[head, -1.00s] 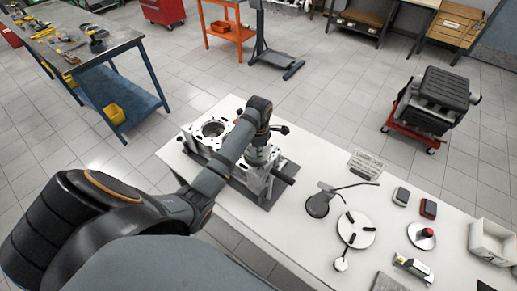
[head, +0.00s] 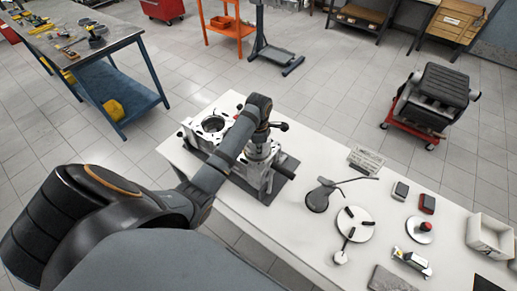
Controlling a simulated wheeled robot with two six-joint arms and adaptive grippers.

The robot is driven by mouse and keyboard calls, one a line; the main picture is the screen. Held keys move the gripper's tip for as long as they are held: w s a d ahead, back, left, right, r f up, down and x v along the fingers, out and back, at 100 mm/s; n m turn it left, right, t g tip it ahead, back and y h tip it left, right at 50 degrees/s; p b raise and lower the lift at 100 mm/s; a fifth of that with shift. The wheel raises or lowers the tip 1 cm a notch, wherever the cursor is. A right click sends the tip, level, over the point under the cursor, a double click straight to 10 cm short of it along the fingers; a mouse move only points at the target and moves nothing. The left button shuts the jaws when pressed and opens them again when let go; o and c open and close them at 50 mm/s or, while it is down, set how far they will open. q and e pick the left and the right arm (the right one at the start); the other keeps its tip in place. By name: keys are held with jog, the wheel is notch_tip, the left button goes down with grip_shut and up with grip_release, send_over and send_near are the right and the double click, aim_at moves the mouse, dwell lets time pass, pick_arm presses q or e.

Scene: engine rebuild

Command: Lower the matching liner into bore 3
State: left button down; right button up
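The pale engine block (head: 197,135) sits on a dark plate on the white bench. One round open bore (head: 213,123) shows at its left end. My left arm reaches across the block and hides much of its middle. My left gripper (head: 261,138) points down over the block's right end. A short silvery cylindrical part (head: 259,152), possibly the liner, shows just below it, at the block's top. The fingertips are too small and covered to tell if they grip it, or how deep it sits. Bore numbers cannot be read. My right gripper is out of view.
Right of the block on the white bench (head: 335,240) are a dark round-ended tool (head: 318,199), a white disc with dark pads (head: 354,224), a small sign (head: 366,159) and a white bin (head: 490,238).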

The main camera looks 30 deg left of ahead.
pick_arm(q)
jog(key=shift+f, duration=0.2)
jog(key=shift+f, duration=0.75)
jog(key=shift+f, duration=0.15)
jog(key=shift+f+b, duration=0.3)
jog(key=shift+f, duration=0.05)
jog(key=shift+f+b, duration=0.3)
jog(key=shift+f, duration=0.45)
jog(key=c, duration=1.4)
grip_release()
jog(key=shift+f, duration=0.1)
jog(key=shift+c, duration=0.2)
jog(key=shift+s, duration=0.1)
notch_tip(320, 180, up, 8)
jog(key=shift+f, duration=0.15)
